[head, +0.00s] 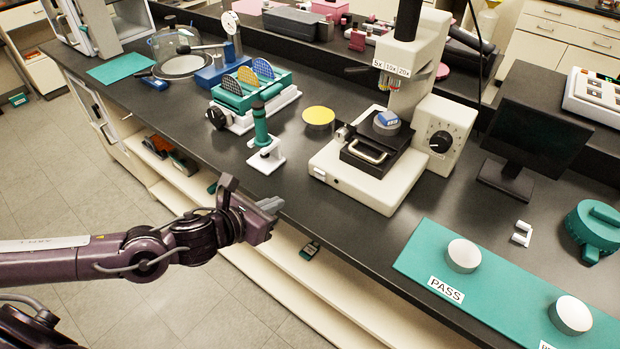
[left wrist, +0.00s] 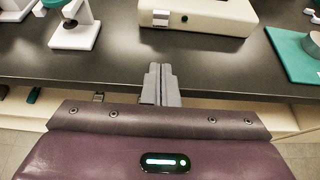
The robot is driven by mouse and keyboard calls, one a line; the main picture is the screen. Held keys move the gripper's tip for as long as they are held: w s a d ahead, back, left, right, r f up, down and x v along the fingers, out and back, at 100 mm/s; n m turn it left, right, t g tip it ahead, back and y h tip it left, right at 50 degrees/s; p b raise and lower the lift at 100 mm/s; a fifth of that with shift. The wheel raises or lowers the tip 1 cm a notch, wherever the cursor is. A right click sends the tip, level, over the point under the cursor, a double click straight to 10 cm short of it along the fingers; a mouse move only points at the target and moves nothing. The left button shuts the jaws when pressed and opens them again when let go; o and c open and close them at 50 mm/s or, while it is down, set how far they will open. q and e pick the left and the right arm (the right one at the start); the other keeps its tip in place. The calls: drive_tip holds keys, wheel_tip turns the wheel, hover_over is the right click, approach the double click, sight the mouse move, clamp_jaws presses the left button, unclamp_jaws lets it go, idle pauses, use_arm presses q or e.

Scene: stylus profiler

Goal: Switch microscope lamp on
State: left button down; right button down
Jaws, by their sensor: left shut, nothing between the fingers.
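The white microscope (head: 375,165) stands on the black bench in the head view, with a black dial (head: 440,141) on its right side and a small blue item on its stage. The front of its base (left wrist: 200,15) shows at the top of the left wrist view, with a small silver part and a dark round button (left wrist: 184,18) on it. My left gripper (head: 270,205) is shut and empty at the bench's front edge, in front of and to the left of the microscope, touching nothing that I can see. It also shows in the left wrist view (left wrist: 161,78). My right gripper is not in view.
A green and white stand (head: 264,140) is on the bench left of the microscope. A green PASS mat (head: 430,262) with white discs lies to the right. A dark monitor (head: 527,135) stands behind it. The bench front between stand and mat is mostly clear.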

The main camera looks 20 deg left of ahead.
use_arm(q)
drive_tip(key=shift+w, duration=0.15)
drive_tip(key=p, duration=0.3)
approach(320, 175)
drive_tip(key=f, duration=0.1)
drive_tip(key=w+f, duration=0.1)
drive_tip(key=f, duration=0.1)
drive_tip(key=shift+w+d+f, duration=0.15)
drive_tip(key=shift+d+f, duration=0.05)
drive_tip(key=shift+f, duration=0.15)
drive_tip(key=w, duration=0.2)
drive_tip(key=w+d+r+p, duration=0.1)
drive_tip(key=shift+w+d, duration=0.15)
drive_tip(key=shift+w, duration=0.2)
